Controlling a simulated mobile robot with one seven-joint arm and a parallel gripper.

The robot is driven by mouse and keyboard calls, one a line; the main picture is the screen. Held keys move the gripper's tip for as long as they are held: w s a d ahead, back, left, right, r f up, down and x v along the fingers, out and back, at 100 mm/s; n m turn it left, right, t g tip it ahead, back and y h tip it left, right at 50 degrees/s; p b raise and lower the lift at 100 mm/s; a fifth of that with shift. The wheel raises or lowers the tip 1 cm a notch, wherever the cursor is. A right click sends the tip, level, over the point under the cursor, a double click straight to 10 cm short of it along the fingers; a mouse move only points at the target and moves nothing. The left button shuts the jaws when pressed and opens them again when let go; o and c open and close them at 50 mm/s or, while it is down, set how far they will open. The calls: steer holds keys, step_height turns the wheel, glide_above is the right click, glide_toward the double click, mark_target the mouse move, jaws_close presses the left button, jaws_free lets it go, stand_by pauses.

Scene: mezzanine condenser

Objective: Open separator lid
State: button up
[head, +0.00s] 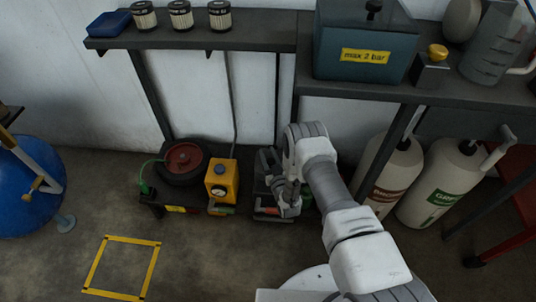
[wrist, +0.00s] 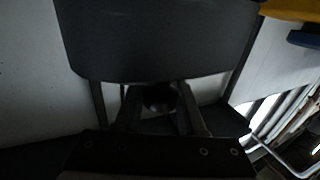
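No part is labelled as the separator, so I cannot tell for sure which thing it is. A dark unit (head: 265,163) stands at the right, partly hidden by my gripper (head: 286,197). In the wrist view, my gripper's two dark fingers (wrist: 160,112) are apart, with a dark round thing (wrist: 158,97) between or just beyond them. The view is too dark to tell whether they touch it. A large dark grey body (wrist: 160,40) fills the top of that view.
A yellow box (head: 222,180) stands between the vessel and the dark unit. A teal box marked "max 2 bar" (head: 362,42) sits on the upper shelf. Two white bottles (head: 440,180) stand right of my arm. Yellow floor tape (head: 125,239) frames clear floor at front left.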

jaws_close()
stand_by(1.0)
